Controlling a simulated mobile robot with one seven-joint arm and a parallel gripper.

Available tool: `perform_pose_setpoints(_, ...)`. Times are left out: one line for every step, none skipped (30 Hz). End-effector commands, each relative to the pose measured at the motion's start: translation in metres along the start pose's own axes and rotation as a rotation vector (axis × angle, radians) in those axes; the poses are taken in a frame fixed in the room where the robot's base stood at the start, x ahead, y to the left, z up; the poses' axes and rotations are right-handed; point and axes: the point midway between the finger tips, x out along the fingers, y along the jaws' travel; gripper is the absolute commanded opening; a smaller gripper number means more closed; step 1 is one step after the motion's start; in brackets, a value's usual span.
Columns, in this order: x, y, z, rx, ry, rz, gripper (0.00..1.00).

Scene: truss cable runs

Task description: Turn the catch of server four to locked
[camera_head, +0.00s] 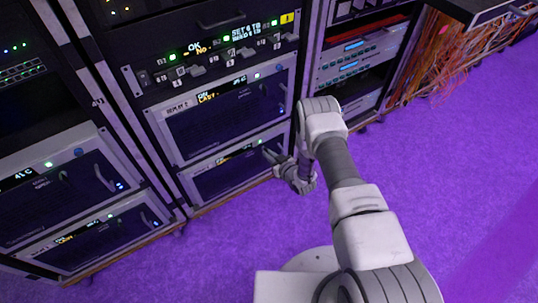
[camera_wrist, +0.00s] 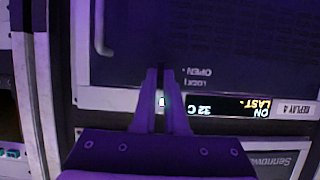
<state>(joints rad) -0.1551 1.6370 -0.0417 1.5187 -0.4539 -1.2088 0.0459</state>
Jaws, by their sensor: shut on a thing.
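Server four is the dark-fronted unit low in the middle rack (camera_head: 232,178) in the head view. In the wrist view its front (camera_wrist: 250,45) fills the upper part, upside down, with a label reading REPLAY 4 (camera_wrist: 293,110) and a lit display (camera_wrist: 228,107). My gripper (camera_head: 268,153) is at the right end of this front. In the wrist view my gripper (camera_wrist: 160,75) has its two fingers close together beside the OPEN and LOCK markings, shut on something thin. The catch is hidden between the fingers, so I cannot tell which way it points.
A similar server (camera_head: 225,120) with a handle sits directly above. A handle (camera_wrist: 98,25) stands left of my fingers in the wrist view. Another rack (camera_head: 75,190) stands at the left, and loose orange cables (camera_head: 445,55) hang at the right. The purple floor (camera_head: 450,180) is clear.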

Motion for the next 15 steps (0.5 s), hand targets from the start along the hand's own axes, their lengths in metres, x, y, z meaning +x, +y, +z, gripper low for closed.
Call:
perform_pose_setpoints(0.0009, 0.0011, -0.0010, 0.004, 0.002, 0.001, 0.00)
perform_pose_setpoints(0.0009, 0.0011, -0.0010, 0.004, 0.002, 0.001, 0.00)
perform_pose_setpoints(0.0009, 0.0010, -0.0010, 0.005, 0.002, 0.000, 0.00)
perform_pose_setpoints(0.0009, 0.0010, -0.0011, 0.005, 0.002, 0.000, 0.00)
perform_pose_setpoints(0.0009, 0.0009, -0.0011, 0.005, 0.002, 0.000, 0.00)
perform_pose_setpoints(0.0009, 0.0009, -0.0011, 0.005, 0.002, 0.000, 0.00)
perform_pose_setpoints(0.0009, 0.0009, -0.0011, 0.005, 0.002, 0.000, 0.00)
perform_pose_setpoints(0.0009, 0.0009, -0.0011, 0.005, 0.002, 0.000, 0.00)
perform_pose_setpoints(0.0009, 0.0009, -0.0012, 0.005, 0.002, 0.000, 0.00)
perform_pose_setpoints(0.0009, 0.0009, -0.0012, 0.005, 0.002, 0.000, 0.00)
perform_pose_setpoints(0.0009, 0.0009, -0.0012, 0.005, 0.002, 0.000, 0.00)
perform_pose_setpoints(0.0010, 0.0008, -0.0012, 0.005, 0.002, 0.000, 0.14)
perform_pose_setpoints(0.0010, 0.0008, -0.0012, 0.005, 0.002, 0.000, 0.19)
perform_pose_setpoints(0.0009, 0.0008, -0.0011, 0.004, 0.002, 0.000, 0.25)
perform_pose_setpoints(0.0008, 0.0007, -0.0010, 0.004, 0.002, 0.000, 0.32)
